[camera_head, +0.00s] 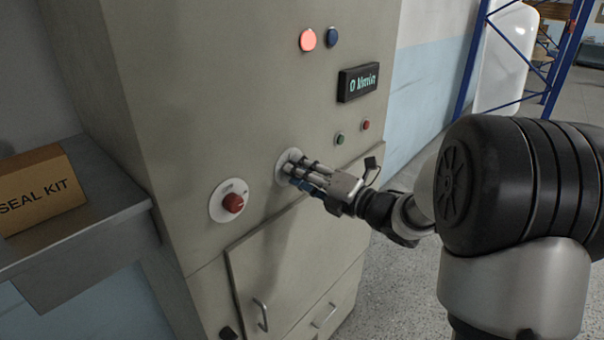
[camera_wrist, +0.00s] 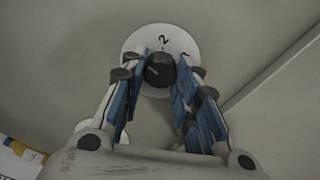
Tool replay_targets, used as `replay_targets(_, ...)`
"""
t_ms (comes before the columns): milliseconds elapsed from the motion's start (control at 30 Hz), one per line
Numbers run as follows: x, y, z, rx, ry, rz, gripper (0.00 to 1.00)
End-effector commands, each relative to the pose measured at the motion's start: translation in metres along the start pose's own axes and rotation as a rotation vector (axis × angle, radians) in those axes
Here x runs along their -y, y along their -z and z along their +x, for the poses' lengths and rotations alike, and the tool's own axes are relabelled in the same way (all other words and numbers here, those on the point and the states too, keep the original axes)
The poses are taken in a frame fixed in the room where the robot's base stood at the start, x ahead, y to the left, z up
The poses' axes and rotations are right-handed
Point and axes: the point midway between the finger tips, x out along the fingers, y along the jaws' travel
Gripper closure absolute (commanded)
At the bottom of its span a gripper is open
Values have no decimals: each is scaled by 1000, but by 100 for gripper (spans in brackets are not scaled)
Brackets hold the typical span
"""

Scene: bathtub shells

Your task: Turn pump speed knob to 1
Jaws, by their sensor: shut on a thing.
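The pump speed knob (camera_wrist: 158,70) is a dark round knob on a white dial plate (camera_wrist: 135,42), seen in the wrist view. The figure 2 shows above the knob, and another mark to its right is partly covered by a finger. My gripper (camera_wrist: 160,72) is shut on the knob, one blue-padded finger on each side. A pale pointer line on the knob is aimed to the lower left. In the head view my gripper (camera_head: 297,170) reaches the dial plate (camera_head: 284,160) from the right and hides the knob.
A display (camera_head: 358,82) reads "0 l/min". Green (camera_head: 340,139) and red (camera_head: 365,125) buttons lie above right. A cabinet door (camera_head: 290,255) is below. A seal kit box (camera_head: 40,190) stands on the left shelf.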

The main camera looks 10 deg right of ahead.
Motion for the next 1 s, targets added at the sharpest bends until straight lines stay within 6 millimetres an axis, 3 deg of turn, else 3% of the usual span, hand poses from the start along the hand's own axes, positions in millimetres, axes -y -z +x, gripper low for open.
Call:
replay_targets(667, 0, 0, 0, 0, 0, -57, 95)
replay_targets(700, 0, 0, 0, 0, 0, -57, 68)
replay_targets(1000, 0, 0, 0, 0, 0, -56, 51)
